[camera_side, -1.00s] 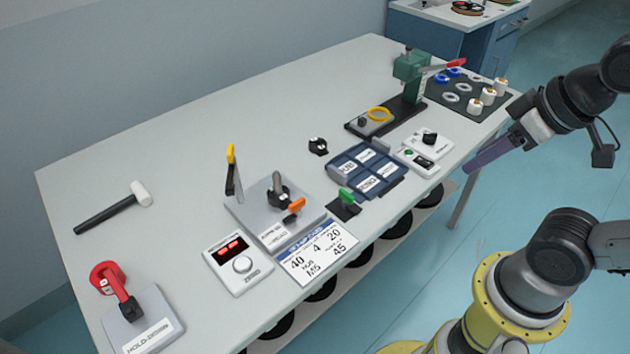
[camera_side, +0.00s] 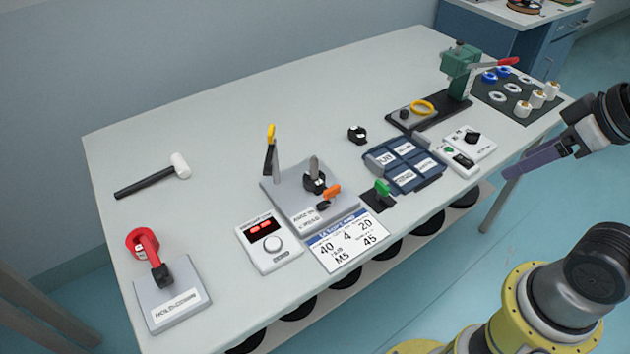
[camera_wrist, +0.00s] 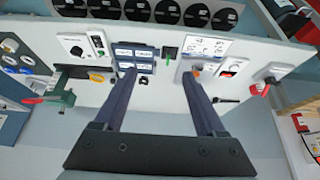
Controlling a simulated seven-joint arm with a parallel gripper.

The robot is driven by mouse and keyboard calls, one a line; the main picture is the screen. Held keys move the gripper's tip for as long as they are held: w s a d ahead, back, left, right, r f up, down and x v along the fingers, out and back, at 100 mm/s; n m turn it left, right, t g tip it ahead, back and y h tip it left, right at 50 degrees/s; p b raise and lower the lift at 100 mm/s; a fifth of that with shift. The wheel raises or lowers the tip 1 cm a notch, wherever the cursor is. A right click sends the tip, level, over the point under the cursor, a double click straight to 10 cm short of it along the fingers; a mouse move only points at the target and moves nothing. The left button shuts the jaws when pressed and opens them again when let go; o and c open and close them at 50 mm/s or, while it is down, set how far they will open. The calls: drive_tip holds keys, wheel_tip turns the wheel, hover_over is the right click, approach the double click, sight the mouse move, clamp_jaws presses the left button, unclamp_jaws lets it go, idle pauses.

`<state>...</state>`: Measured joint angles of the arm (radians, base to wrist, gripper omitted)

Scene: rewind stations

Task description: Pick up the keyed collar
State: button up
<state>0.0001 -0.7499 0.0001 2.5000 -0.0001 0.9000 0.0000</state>
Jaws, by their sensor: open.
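A small black collar (camera_side: 357,134) with a pale mark lies loose on the table behind the blue labelled tray; I take it for the keyed collar. In the wrist view a small dark piece (camera_wrist: 143,80), likely the same collar, shows between my fingers, nearer the left one. Another black collar-like part (camera_side: 315,182) sits around a post on the grey fixture plate (camera_side: 282,204). My gripper (camera_side: 520,166) is off the table's right front edge, well away from the loose collar. In the wrist view my gripper (camera_wrist: 158,75) is open, with nothing held.
Near the loose collar stand the blue tray (camera_side: 404,164), a green press (camera_side: 460,70) with a red handle, and a yellow-handled upright lever (camera_side: 270,150). A mallet (camera_side: 150,177) and a red clamp (camera_side: 146,245) are at the left. The back of the table is clear.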

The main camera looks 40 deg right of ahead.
drive_tip(key=o, duration=0.4)
drive_tip(key=shift+c, duration=0.2)
